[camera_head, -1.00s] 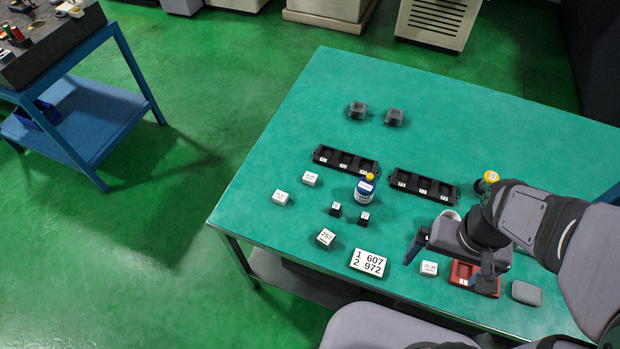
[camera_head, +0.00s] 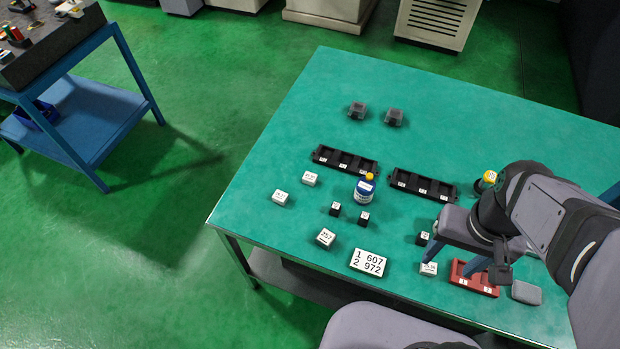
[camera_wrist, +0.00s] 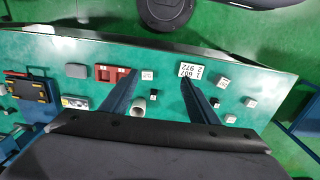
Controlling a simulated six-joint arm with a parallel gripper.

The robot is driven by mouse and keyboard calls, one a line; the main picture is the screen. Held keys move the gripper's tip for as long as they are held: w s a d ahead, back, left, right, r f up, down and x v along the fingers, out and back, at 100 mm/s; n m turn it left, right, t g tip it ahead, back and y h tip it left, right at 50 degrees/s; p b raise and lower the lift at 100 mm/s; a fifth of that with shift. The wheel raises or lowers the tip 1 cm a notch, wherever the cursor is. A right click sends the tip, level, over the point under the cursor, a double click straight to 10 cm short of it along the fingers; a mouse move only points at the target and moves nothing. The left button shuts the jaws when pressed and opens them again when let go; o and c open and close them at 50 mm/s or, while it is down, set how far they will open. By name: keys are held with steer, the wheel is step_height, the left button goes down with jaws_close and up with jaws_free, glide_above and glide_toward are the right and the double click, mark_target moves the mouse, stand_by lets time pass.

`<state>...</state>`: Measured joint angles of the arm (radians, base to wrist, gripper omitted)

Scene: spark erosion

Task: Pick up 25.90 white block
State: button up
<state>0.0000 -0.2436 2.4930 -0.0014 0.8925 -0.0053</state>
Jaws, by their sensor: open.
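Several small white blocks with printed numbers lie on the green table. One white block (camera_head: 428,269) is at the front, left of the red tray; its label is too small to read surely. In the wrist view a white block (camera_wrist: 147,75) shows between the fingertips, nearer the left finger. Other white blocks are at the left: one (camera_head: 326,237), one (camera_head: 280,198) and one (camera_head: 310,179). I cannot tell which reads 25.90. My gripper (camera_head: 463,270) is open and empty above the front right of the table, also in the wrist view (camera_wrist: 158,76).
A red tray (camera_head: 459,271) and a grey block (camera_head: 526,292) lie right of that block. A black block (camera_head: 423,238) is just behind it. A white number plate (camera_head: 369,262), black racks (camera_head: 345,160) and a blue-white bottle (camera_head: 364,191) stand left and behind.

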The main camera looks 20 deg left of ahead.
steer(key=w+a+f+n+t+h+b, duration=0.2)
steer(key=w+a+n+t+b, duration=0.1)
steer(key=w+a+n+b, duration=0.65)
steer(key=w+a+f+n+t+h+b, duration=0.2)
steer(key=w+a+n+t+b, duration=0.25)
steer(key=w+n+b, duration=0.6)
steer(key=s+a+r+n+t+y+b, duration=0.1)
steer(key=a+r+n+t+y+b, duration=0.15)
steer(key=a+n, duration=0.8)
steer(key=s+a+r+n+t+y+b, duration=0.15)
steer(key=a+n+t+b, duration=0.35)
steer(key=a, duration=1)
steer(key=g+p, duration=0.1)
steer(key=p, duration=0.2)
glide_toward(308, 180)
steer(key=shift+w+r, duration=0.15)
steer(key=shift+w, duration=1.05)
steer(key=shift+f, duration=0.3)
steer(key=shift+f+p+x, duration=0.15)
steer(key=shift+p+x, duration=0.25)
steer(key=shift+x, duration=1.45)
steer(key=shift+f+p+x, duration=0.1)
steer(key=shift+p+x, duration=0.3)
steer(key=shift+x, duration=1.4)
steer(key=shift+s, duration=0.1)
